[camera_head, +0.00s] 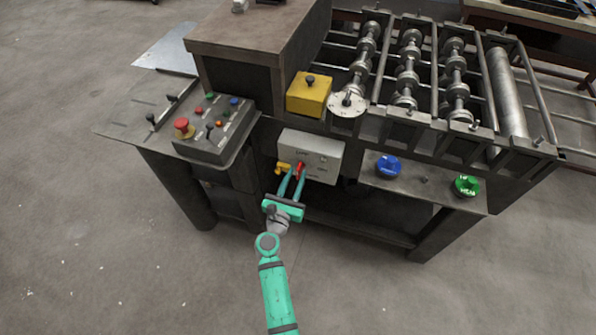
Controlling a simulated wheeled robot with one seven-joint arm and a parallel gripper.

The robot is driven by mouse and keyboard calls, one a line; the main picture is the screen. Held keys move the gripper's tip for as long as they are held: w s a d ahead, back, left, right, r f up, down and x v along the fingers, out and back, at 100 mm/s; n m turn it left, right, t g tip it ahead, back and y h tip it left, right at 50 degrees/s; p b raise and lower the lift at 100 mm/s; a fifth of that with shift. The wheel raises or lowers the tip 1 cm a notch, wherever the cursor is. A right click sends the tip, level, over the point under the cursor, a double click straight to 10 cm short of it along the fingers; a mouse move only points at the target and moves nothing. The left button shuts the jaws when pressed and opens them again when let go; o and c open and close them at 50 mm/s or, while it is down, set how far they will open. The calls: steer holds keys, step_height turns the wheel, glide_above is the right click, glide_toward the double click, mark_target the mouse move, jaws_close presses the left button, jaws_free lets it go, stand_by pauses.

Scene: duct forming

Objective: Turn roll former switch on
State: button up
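The roll former's grey control box (322,149) is mounted on the front of the machine, under the rollers. A red switch handle (301,166) is on its lower left part, with a yellow piece (283,168) at the box's left edge. My gripper (293,175) reaches up to the box from below, its two green fingers apart. The right fingertip is at the red handle and partly covers it. The left fingertip is near the yellow piece. I cannot tell whether either finger touches, and the switch's exact position is too small to read.
A button panel (216,128) with a red knob stands left of the box. A yellow block (308,95) sits above it. A blue knob (388,166) and a green knob (466,186) are to the right. The floor in front is clear.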

mark_target(300, 170)
steer(key=shift+x, duration=1.4)
steer(key=shift+s, duration=0.1)
jaws_close()
